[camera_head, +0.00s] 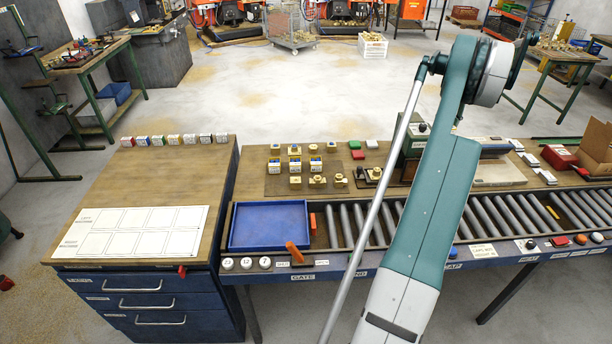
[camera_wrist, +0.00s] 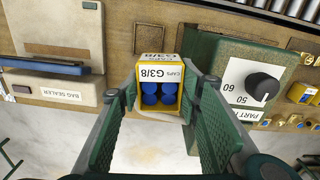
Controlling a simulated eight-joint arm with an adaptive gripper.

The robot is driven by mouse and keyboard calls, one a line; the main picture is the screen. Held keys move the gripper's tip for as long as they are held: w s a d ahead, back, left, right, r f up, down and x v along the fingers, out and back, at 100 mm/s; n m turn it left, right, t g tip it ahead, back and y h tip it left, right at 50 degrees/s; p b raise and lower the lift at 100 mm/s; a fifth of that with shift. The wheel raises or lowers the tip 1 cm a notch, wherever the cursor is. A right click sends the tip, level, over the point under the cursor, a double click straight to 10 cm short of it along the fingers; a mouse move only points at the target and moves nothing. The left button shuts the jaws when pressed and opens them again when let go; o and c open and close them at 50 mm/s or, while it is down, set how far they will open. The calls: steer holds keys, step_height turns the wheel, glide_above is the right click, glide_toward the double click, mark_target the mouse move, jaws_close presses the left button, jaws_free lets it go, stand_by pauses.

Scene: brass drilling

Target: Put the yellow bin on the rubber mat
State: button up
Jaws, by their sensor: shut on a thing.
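My gripper (camera_wrist: 160,98) is shut on the yellow bin (camera_wrist: 172,101) in the wrist view, with one green-padded finger on each side. The bin carries white labels reading "CAPS" and "G3/8" and holds blue caps. In the head view the bin and the gripper are hidden behind my arm. A dark brown mat (camera_head: 274,188), which looks like the rubber mat, lies on the bench left of my arm. Several brass fittings and small blue-topped pieces stand on it. I cannot tell the bin's height over the bench.
A green box with a black dial (camera_wrist: 263,87) stands close right of the bin in the wrist view; a bag sealer (camera_wrist: 62,95) is on the left. In the head view, a blue tray (camera_head: 268,226) and rollers (camera_head: 481,217) run along the front. The left wooden worktop (camera_head: 165,175) has free room.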

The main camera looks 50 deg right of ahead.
steer(key=shift+n, duration=0.8)
steer(key=w+a+r, duration=0.1)
steer(key=w+r, duration=0.2)
steer(key=w+a+r+p, duration=0.1)
steer(key=w+a+r, duration=0.1)
steer(key=w, duration=0.1)
steer(key=w+a+r, duration=0.2)
steer(key=w+r, duration=0.1)
steer(key=shift+r, duration=0.3)
steer(key=w+a, duration=0.2)
steer(key=w, duration=0.3)
steer(key=shift+a+f, duration=0.2)
steer(key=shift+a, duration=0.2)
steer(key=w+a+f+m+b, duration=0.1)
steer(key=w+a+f+b, duration=0.1)
steer(key=w+a+f, duration=0.8)
steer(key=w+a+f+m+b, duration=0.2)
steer(key=w+a+f, duration=0.8)
steer(key=w, duration=0.4)
steer(key=shift+w+a+f, duration=0.2)
steer(key=shift+w+f, duration=0.05)
steer(key=shift+f, duration=0.15)
steer(key=shift+f, duration=0.1)
steer(key=shift+f, duration=3)
